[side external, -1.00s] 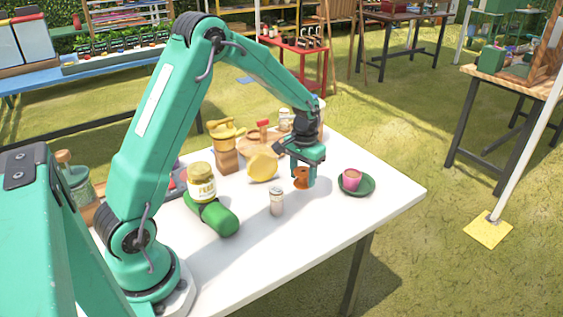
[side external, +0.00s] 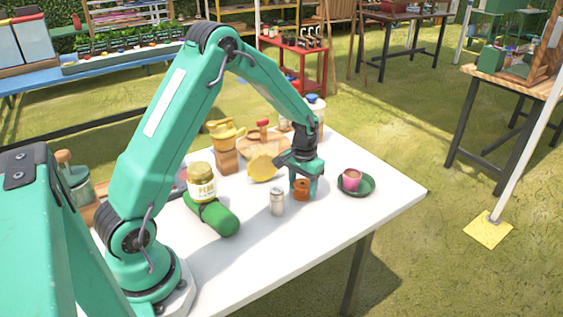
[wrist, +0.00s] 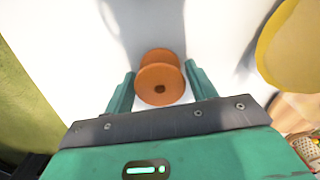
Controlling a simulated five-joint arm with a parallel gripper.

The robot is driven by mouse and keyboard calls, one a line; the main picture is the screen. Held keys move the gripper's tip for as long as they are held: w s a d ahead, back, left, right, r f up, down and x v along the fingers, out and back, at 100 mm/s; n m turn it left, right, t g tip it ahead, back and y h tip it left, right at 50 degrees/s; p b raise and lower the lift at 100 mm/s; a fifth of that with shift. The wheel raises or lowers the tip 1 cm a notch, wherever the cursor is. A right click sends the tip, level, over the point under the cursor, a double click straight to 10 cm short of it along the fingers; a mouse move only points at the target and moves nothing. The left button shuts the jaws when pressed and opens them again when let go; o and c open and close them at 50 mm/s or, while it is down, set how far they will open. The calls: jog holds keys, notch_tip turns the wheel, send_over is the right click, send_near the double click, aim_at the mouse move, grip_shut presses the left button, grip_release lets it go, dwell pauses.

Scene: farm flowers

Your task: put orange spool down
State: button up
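The orange spool (side external: 301,190) stands on the white table between the fingers of my gripper (side external: 304,186). The fingers are spread, with narrow gaps beside the spool. My gripper is low over the table, pointing down.
A pink cup (side external: 351,179) on a green saucer (side external: 368,186) stands to the right. A small shaker (side external: 277,202) stands to the left. A yellow round thing (side external: 263,168) is behind left. The front right tabletop is clear.

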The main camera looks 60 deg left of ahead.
aim_at(302, 183)
jog(key=shift+o, duration=1)
jog(key=shift+r, duration=0.1)
notch_tip(302, 183, up, 12)
jog(key=shift+r, duration=0.15)
dwell(0.4)
